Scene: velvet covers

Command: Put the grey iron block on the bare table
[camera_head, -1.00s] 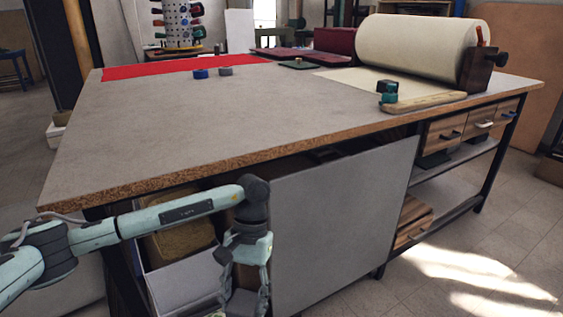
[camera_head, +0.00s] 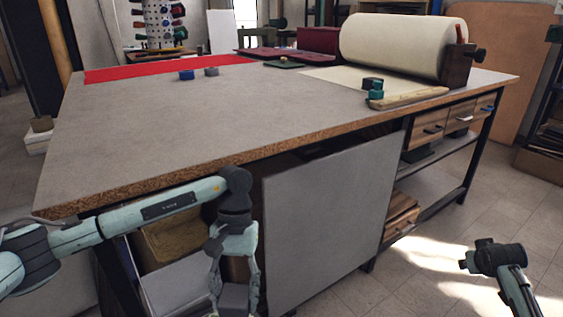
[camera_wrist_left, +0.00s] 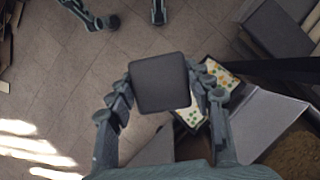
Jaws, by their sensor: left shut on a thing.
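My left gripper (camera_head: 234,288) is low in front of the table, below the tabletop's edge. It is shut on the grey iron block (camera_head: 233,300), a dark grey squarish block. In the left wrist view the block (camera_wrist_left: 160,82) sits between the two fingers of the left gripper (camera_wrist_left: 160,92), with floor beneath it. The table (camera_head: 190,125) has a grey top, and its front and middle are bare. Part of my right arm (camera_head: 497,258) shows at lower right; its gripper is out of view.
A red cloth (camera_head: 150,71), a blue piece (camera_head: 187,75) and a small grey piece (camera_head: 211,71) lie at the back. A large cream roll (camera_head: 400,43) and wooden board (camera_head: 408,97) are at right. A grey panel (camera_head: 325,225) stands against the front.

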